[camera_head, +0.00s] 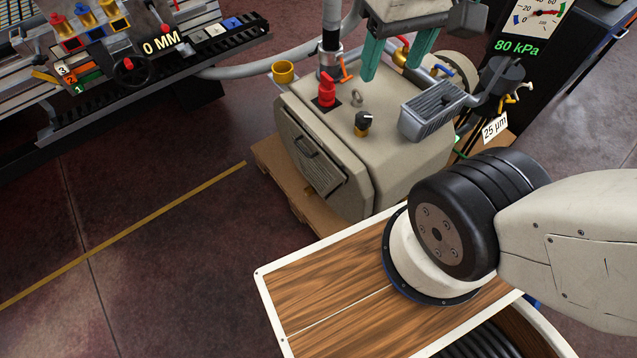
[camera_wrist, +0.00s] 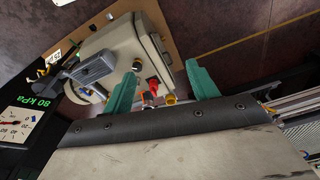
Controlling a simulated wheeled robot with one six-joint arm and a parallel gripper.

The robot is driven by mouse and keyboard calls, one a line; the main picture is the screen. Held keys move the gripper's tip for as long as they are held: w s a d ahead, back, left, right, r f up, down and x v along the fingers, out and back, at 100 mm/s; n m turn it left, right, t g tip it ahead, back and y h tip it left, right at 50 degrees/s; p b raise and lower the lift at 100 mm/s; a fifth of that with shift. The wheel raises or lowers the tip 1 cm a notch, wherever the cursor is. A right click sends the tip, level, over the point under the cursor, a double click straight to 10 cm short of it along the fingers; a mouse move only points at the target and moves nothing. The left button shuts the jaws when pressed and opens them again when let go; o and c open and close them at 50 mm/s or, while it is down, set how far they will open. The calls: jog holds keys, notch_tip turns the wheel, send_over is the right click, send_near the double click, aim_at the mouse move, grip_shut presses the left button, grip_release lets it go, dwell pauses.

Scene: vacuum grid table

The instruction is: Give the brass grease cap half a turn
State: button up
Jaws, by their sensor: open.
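The brass grease cap (camera_head: 284,71) appears to be the round, cup-shaped brass piece at the back left corner of the beige pump housing (camera_head: 365,165). In the wrist view a brass-yellow piece (camera_wrist: 171,99), likely the same cap, shows between the green fingers beside a red knob. My gripper (camera_head: 393,72) is above the back of the housing, to the right of the cap in the head view. Its two green fingers are apart with nothing between them; they show in the wrist view too (camera_wrist: 164,66). Neither finger visibly touches the cap.
A red knob (camera_head: 326,92), an orange lever (camera_head: 345,70) and a black selector knob (camera_head: 363,123) stand on the housing. A grey hose (camera_head: 250,70) runs behind the cap. A finned grey box (camera_head: 437,107) and a gauge panel (camera_head: 525,40) are at the right.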

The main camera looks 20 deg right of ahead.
jog(key=w+a+f+m+t+y, duration=0.15)
jog(key=w+a+f, duration=0.25)
jog(key=w, duration=0.9)
jog(key=w+a+f+m+y, duration=0.25)
jog(key=w+a, duration=0.25)
jog(key=w, duration=0.8)
jog(key=w+a+f+m+h, duration=0.1)
jog(key=w+a+f+m, duration=0.1)
jog(key=w+f, duration=0.75)
jog(key=w+a+f+m, duration=0.2)
jog(key=w+f, duration=0.5)
jog(key=f, duration=0.6)
jog(key=m+h, duration=0.8)
send_near(307, 192)
jog(key=w+f, duration=0.2)
jog(key=shift+g, duration=0.25)
jog(key=x, duration=0.4)
jog(key=s+x, duration=0.1)
jog(key=x, duration=0.2)
jog(key=shift+d+r, duration=0.1)
jog(key=shift+d, duration=0.25)
jog(key=shift+w+d+f, duration=0.15)
jog(key=shift+d+f, duration=0.1)
jog(key=shift+f, duration=0.35)
jog(key=c, duration=1)
